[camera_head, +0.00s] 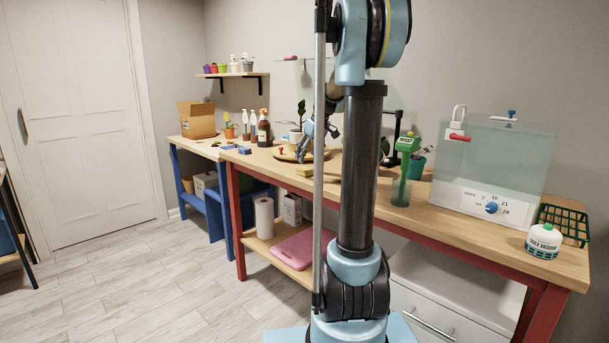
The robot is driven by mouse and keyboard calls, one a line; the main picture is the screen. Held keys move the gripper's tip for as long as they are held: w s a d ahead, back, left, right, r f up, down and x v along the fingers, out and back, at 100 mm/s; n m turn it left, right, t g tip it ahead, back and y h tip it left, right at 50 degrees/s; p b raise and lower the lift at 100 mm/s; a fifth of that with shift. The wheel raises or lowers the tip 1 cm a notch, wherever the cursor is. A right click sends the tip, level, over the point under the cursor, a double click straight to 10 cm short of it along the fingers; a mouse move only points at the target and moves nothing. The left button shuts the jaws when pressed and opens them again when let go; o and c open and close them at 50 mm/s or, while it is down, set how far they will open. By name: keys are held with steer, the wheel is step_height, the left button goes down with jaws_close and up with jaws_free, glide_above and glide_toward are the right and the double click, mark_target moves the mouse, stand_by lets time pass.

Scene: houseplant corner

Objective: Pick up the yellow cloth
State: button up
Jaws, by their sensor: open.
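The yellow cloth (304,171) appears as a small, flat yellow piece near the front edge of the red-legged table, partly behind my arm's upright rod. My gripper (300,156) is open, pointing down over the table a little above and behind the cloth in the picture. No contact between them can be made out. My arm's column covers part of the view to the right of the gripper.
A potted plant (297,134) stands close behind my gripper near a round tray (283,155).

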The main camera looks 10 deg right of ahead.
mark_target(304, 167)
steer(key=shift+s+x, duration=0.2)
steer(key=shift+x, duration=2.75)
steer(key=c, duration=1)
